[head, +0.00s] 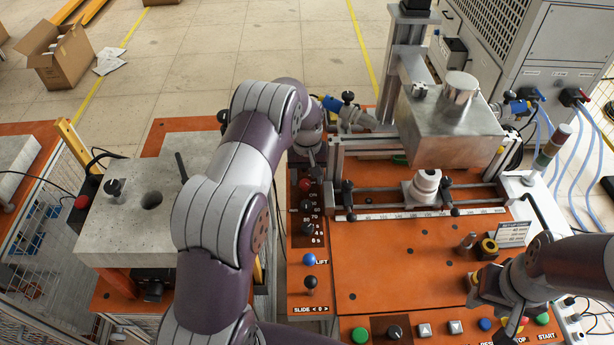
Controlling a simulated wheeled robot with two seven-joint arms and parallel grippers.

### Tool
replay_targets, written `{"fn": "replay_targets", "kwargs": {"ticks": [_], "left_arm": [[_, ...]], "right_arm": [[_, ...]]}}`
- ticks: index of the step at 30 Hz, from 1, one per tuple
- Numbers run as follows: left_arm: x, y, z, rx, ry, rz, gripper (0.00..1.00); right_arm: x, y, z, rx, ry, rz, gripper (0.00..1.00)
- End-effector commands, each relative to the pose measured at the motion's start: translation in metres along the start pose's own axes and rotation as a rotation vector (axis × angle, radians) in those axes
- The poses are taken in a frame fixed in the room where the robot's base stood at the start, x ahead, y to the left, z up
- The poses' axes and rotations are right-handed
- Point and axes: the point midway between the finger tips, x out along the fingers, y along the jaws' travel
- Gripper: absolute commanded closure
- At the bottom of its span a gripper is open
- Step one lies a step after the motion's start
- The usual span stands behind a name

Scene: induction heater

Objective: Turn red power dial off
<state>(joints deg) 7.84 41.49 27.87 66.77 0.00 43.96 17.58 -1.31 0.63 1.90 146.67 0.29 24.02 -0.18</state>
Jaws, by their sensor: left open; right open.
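The red power dial (305,185) sits at the far end of the narrow dark control strip on the orange machine top, left of centre. My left arm reaches over from the bottom. My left gripper (314,168) is open, just beyond and above the dial, its fingers pointing down; its fingertips are small and partly hidden, and I cannot tell whether they touch the dial. The dial's pointer setting is too small to read. My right gripper (474,288) is open and empty over the right front of the orange top.
Black knobs (307,228), a blue button (309,259) and a slide lever (310,283) line the strip nearer me. A metal rail frame (338,200) stands right of the dial. A brass ring (488,248) lies near my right gripper. The orange top's middle is clear.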

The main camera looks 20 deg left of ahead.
Motion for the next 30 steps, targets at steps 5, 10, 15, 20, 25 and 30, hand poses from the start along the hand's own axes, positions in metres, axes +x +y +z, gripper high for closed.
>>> {"fn": "replay_targets", "kwargs": {"ticks": [5, 10, 15, 20, 25, 30], "left_arm": [[0.019, 0.000, 0.000, 0.000, 0.001, 0.000, 0.41], [0.022, 0.000, 0.000, 0.000, 0.002, 0.001, 0.41], [0.022, 0.000, 0.000, 0.001, 0.002, 0.000, 0.61], [0.022, 0.000, -0.001, 0.001, 0.003, 0.001, 0.97], [0.022, 0.000, -0.001, -0.006, 0.003, 0.001, 0.97], [0.022, 0.000, -0.001, -0.051, 0.004, 0.001, 0.97]], "right_arm": [[-0.006, 0.000, -0.001, 0.000, 0.000, 0.000, 0.57], [-0.005, 0.000, 0.000, 0.000, 0.000, 0.000, 0.57], [-0.005, 0.000, 0.000, 0.000, 0.000, 0.000, 0.57], [-0.005, 0.000, -0.001, 0.000, 0.000, 0.000, 0.57], [-0.005, 0.000, 0.000, 0.000, 0.000, 0.000, 0.57], [-0.002, 0.000, 0.000, 0.000, 0.000, 0.000, 0.57]]}}
